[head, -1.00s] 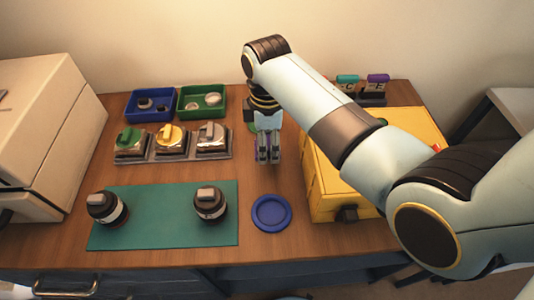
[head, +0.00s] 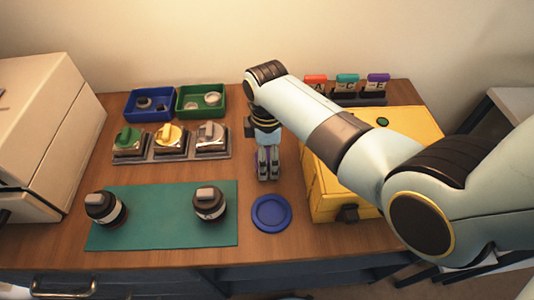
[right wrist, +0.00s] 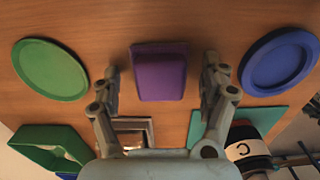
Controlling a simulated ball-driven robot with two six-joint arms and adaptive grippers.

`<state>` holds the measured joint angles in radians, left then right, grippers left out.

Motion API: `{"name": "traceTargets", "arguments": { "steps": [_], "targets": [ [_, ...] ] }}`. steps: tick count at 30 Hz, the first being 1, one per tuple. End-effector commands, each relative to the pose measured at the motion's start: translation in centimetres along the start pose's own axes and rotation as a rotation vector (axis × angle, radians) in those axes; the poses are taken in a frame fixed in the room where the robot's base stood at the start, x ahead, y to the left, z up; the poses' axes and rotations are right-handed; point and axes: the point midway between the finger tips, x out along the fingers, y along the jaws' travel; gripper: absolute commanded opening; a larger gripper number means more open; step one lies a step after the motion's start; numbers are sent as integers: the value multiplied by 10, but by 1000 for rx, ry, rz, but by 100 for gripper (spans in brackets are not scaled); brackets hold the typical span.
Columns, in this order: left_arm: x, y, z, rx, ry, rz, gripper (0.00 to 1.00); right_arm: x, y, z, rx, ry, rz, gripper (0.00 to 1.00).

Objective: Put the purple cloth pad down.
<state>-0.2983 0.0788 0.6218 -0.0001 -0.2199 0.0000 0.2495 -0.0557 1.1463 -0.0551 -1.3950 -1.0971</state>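The purple cloth pad (right wrist: 160,74) shows in the right wrist view as a raised block with a wider flat rim. It appears to lie on the wooden tabletop, between a green round dish (right wrist: 50,69) and a blue round dish (right wrist: 279,62). My right gripper (right wrist: 162,78) is open, with one finger on each side of the pad and a visible gap on both sides. In the head view my right gripper (head: 268,172) points down just behind the blue dish (head: 271,212) and mostly hides the pad. My left gripper is not in view.
A yellow case (head: 325,195) stands close to the gripper's right. To the left are a teal mat (head: 160,225) with two dark lens barrels (head: 209,204), a rack of coloured-knob blocks (head: 171,142), and blue (head: 150,104) and green (head: 201,100) bins. Coloured tags (head: 347,80) stand behind the case.

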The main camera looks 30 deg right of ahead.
Motion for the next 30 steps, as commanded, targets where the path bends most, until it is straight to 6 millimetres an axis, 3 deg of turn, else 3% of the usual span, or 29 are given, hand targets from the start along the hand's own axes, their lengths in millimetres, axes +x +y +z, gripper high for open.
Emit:
{"name": "traceTargets", "arguments": {
  "steps": [6,10,21,30],
  "targets": [
    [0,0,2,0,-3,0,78,-1,0,0,0,0,0,78],
    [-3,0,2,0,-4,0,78,-12,0,0,0,1,1,78],
    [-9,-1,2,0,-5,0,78,-91,1,-1,0,2,4,78],
    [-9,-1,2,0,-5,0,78,-122,0,0,0,0,0,78]
  ]
}}
